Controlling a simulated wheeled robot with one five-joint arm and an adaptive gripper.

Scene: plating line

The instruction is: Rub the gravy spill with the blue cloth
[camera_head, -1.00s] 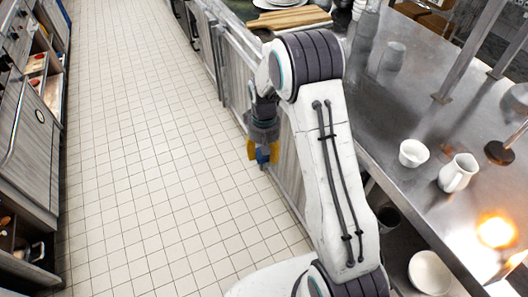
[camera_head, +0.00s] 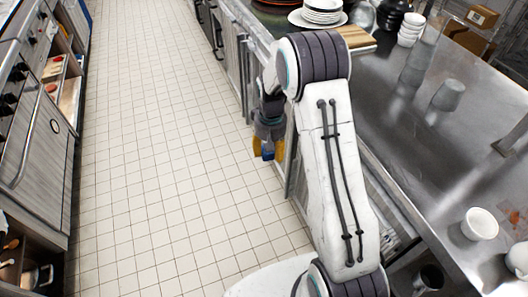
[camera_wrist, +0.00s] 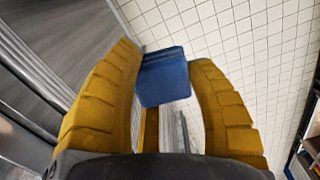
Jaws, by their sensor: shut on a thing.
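My gripper (camera_head: 268,148) hangs beside the counter's edge, over the floor. Its yellow fingers are shut on the blue cloth (camera_head: 267,155). In the wrist view, my gripper (camera_wrist: 163,60) has the folded cloth (camera_wrist: 164,80) between its two fingertips, with tiled floor behind it. A small reddish-brown patch (camera_head: 515,216) lies on the steel counter at the right, just past a white cup. It looks like the gravy spill, but it is too small to be sure. The cloth is well away from it.
The steel counter (camera_head: 420,130) runs along the right. It bears a white cup (camera_head: 480,224), grey cups (camera_head: 448,95), a wooden board (camera_head: 355,38) and stacked plates (camera_head: 322,12). Cabinets (camera_head: 35,130) line the left. The tiled floor (camera_head: 160,150) between is clear.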

